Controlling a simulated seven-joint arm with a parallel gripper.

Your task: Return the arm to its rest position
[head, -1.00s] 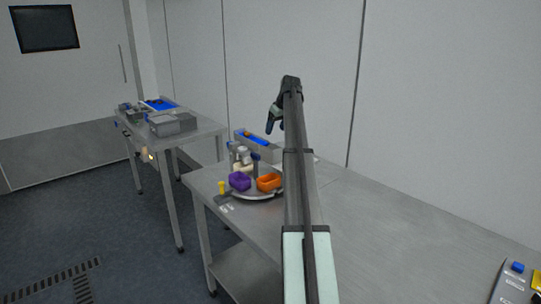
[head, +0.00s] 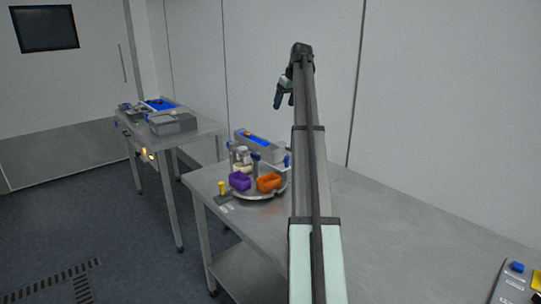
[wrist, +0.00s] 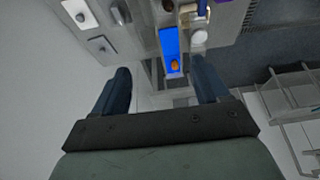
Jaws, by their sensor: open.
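My gripper (head: 284,99) hangs in the air above the far part of the near steel table (head: 375,215), at the end of my raised arm. In the wrist view my gripper (wrist: 163,92) shows its two dark fingers wide apart with nothing held between them. Below and ahead of it in that view lies a blue channel (wrist: 169,45) with a brown date (wrist: 175,64) in it, well apart from the fingers.
A purple bin (head: 239,181) and an orange bin (head: 268,182) stand on a round tray (head: 256,196). A second table (head: 203,130) with a grey box (head: 172,123) stands back left. A panel (head: 513,285) lies front right. The table's middle right is bare.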

